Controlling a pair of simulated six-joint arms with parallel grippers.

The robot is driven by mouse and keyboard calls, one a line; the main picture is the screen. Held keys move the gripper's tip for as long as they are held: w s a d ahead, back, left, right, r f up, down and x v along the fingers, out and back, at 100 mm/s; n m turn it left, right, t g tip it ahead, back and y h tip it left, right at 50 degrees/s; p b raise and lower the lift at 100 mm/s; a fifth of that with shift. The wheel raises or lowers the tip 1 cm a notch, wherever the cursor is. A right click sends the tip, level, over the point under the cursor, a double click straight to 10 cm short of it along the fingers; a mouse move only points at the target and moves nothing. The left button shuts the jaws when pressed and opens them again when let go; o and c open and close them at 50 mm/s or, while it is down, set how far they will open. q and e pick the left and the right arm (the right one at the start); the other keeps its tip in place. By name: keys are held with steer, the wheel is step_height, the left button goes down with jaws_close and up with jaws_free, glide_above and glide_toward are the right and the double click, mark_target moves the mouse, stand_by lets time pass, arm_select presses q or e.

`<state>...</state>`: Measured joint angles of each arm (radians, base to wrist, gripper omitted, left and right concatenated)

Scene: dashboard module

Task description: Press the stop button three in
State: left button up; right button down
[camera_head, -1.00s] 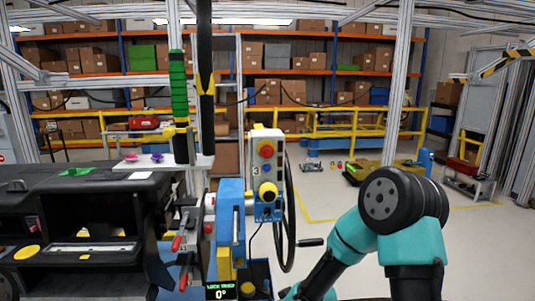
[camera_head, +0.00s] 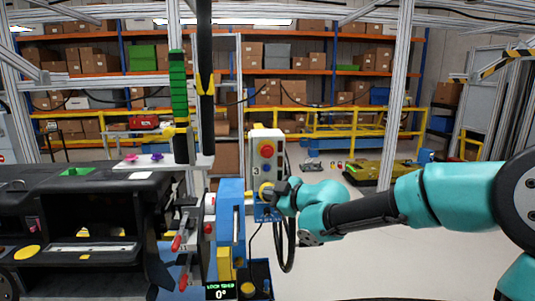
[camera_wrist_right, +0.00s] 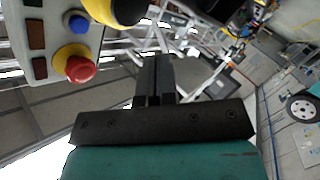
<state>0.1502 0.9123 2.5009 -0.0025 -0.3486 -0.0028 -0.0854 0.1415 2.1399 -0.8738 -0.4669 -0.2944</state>
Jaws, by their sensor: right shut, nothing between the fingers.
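The red stop button (camera_head: 267,150) sits on a yellow collar near the top of a pale control box marked 3. In the right wrist view the same red button (camera_wrist_right: 80,69) is at the upper left, beside a small blue button (camera_wrist_right: 76,21). My right gripper (camera_head: 273,193) is just below the buttons, in front of the box's lower part, and partly covers a yellow round knob (camera_head: 264,188). In the right wrist view my closed fingers (camera_wrist_right: 160,62) are empty and lie to the right of the red button, apart from it. My left gripper is not in view.
A blue fixture (camera_head: 230,225) with red-tipped handles stands left of the box. A black cable (camera_head: 289,255) hangs behind and below it. The black dashboard module (camera_head: 80,215) fills the left. Open floor lies to the right, under my arm.

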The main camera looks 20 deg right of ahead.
mark_target(269, 155)
step_height(269, 155, up, 9)
steer(key=s+n+t+y, duration=0.1)
steer(key=s+n, duration=0.1)
steer(key=shift+s+n, duration=0.2)
steer(key=shift+n, duration=0.1)
steer(key=shift+w, duration=0.1)
steer(key=shift+w+d, duration=0.35)
steer(key=shift+w, duration=1.05)
steer(key=shift+w+d, duration=0.3)
steer(key=shift+w, duration=1.1)
steer(key=shift+w+d, duration=0.35)
steer(key=shift+w, duration=1.05)
steer(key=shift+w, duration=0.15)
steer(key=shift+w+d, duration=0.1)
steer(key=shift+w, duration=0.2)
steer(key=shift+w, duration=0.35)
steer(key=shift+s, duration=0.8)
